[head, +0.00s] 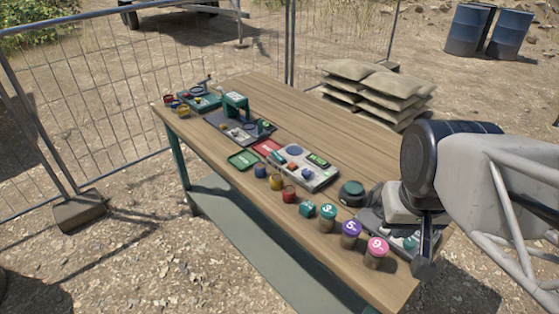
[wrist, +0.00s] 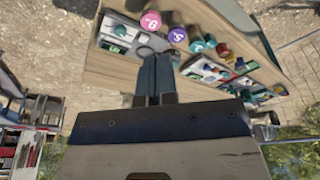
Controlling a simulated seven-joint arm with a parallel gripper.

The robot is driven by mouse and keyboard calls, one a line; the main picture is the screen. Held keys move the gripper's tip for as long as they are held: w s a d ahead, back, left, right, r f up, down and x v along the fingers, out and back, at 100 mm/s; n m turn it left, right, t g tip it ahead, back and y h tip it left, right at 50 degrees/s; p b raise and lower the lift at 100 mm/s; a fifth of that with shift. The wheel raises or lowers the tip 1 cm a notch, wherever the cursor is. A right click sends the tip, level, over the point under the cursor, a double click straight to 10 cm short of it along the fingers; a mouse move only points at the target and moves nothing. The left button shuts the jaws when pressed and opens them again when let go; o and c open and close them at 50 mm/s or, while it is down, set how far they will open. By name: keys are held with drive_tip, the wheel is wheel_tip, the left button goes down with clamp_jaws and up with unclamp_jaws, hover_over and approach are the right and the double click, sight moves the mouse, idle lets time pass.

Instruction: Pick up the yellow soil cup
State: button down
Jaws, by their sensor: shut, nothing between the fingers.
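A small yellow cup (head: 276,182) stands upright near the table's front edge in the head view, between a blue cup (head: 260,171) and a red cup (head: 289,193). A second small yellow container (head: 183,110) stands at the far left end of the table. My gripper (head: 425,262) is at the near right end of the table, well to the right of both. In the wrist view my gripper (wrist: 154,75) has its fingers together, with nothing between them. The cups are too small there to tell the yellow one surely.
Teal (head: 328,217), purple (head: 350,233) and pink (head: 376,251) lidded numbered jars line the front edge near my gripper. A grey device (head: 310,178), green tray (head: 243,160) and green-topped machine (head: 236,103) stand behind the cups. The table's back strip (head: 310,118) is clear.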

drive_tip(key=c, duration=1.8)
unclamp_jaws()
drive_tip(key=o, duration=1.3)
drive_tip(key=n+t+y, duration=0.1)
drive_tip(key=n+y, duration=0.1)
drive_tip(key=n, duration=0.4)
hover_over(277, 182)
drive_tip(key=d, duration=0.1)
wheel_tip(277, 182, down, 18)
drive_tip(key=f, duration=0.1)
drive_tip(key=shift+s+d+r, duration=0.15)
drive_tip(key=shift+s+r, duration=0.1)
drive_tip(key=shift+s, duration=0.15)
drive_tip(key=shift+f, duration=0.1)
